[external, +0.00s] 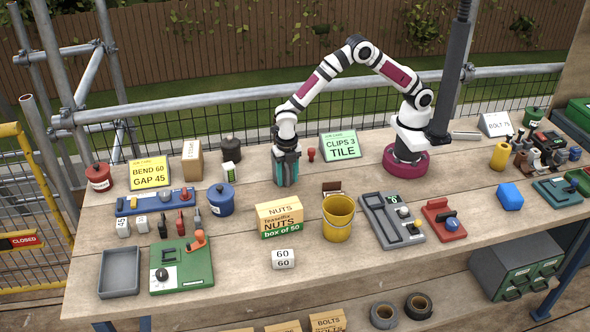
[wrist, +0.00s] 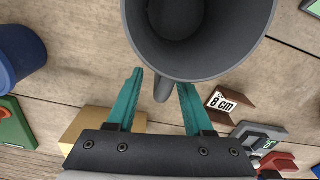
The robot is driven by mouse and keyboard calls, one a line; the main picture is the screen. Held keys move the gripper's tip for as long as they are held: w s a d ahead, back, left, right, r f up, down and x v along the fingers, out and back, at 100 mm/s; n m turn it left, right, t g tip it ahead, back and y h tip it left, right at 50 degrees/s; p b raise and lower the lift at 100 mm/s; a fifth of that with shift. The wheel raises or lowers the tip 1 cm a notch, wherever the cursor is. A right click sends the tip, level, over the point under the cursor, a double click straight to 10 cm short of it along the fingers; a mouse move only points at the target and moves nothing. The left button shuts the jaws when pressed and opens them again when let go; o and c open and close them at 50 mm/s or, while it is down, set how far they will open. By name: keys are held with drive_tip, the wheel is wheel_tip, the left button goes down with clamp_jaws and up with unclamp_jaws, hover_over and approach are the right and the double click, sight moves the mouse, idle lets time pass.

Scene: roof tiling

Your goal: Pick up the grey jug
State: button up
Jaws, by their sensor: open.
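The grey jug (wrist: 200,60) is large at the top of the wrist view, seen from above into its open mouth. Its handle (wrist: 163,90) sticks out toward my gripper and lies between the two teal fingertips. My gripper (wrist: 160,85) is open, one finger on each side of the handle, with no clear contact visible. In the external view my gripper (external: 286,178) points straight down low over the bench. The jug is mostly or wholly hidden behind it there.
A nuts box (external: 280,217) and a yellow bucket (external: 338,218) stand nearer the front. A green clips sign (external: 340,145) stands behind to the right.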

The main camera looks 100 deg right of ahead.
drive_tip(key=shift+f, duration=0.6)
clamp_jaws()
idle(0.9)
